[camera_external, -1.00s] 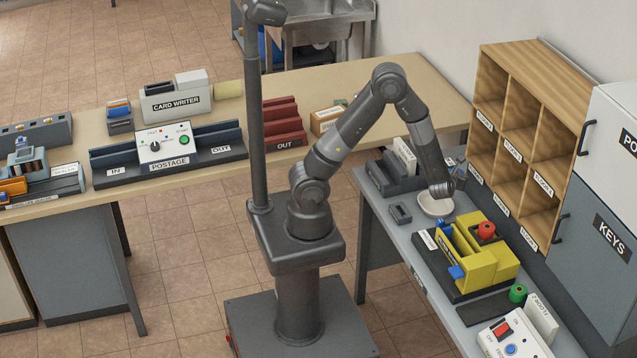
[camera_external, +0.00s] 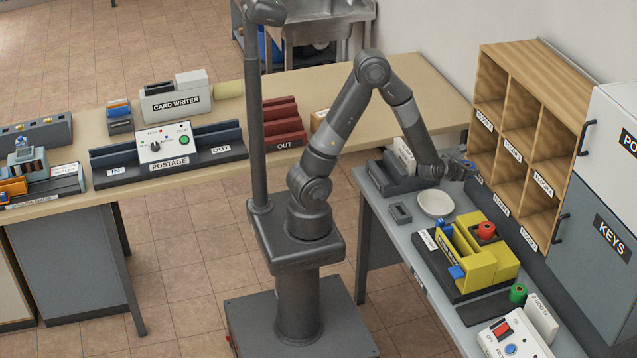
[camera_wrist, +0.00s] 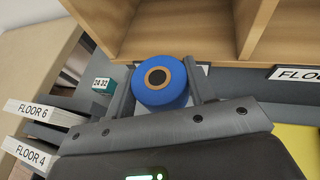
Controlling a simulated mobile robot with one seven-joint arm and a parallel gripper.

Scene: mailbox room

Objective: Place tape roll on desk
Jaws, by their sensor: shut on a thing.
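A blue tape roll (camera_wrist: 160,84) with a brown core sits between the fingers of my gripper (camera_wrist: 161,90) in the wrist view. My gripper is shut on it. In the external view my gripper (camera_external: 466,168) is stretched out level toward the lower left of the wooden pigeonhole shelf, above the back of the grey desk (camera_external: 378,218).
The pigeonhole shelf (camera_external: 500,175) stands close to my gripper. A small teal block marked 24.22 (camera_wrist: 103,85) lies left of the roll.

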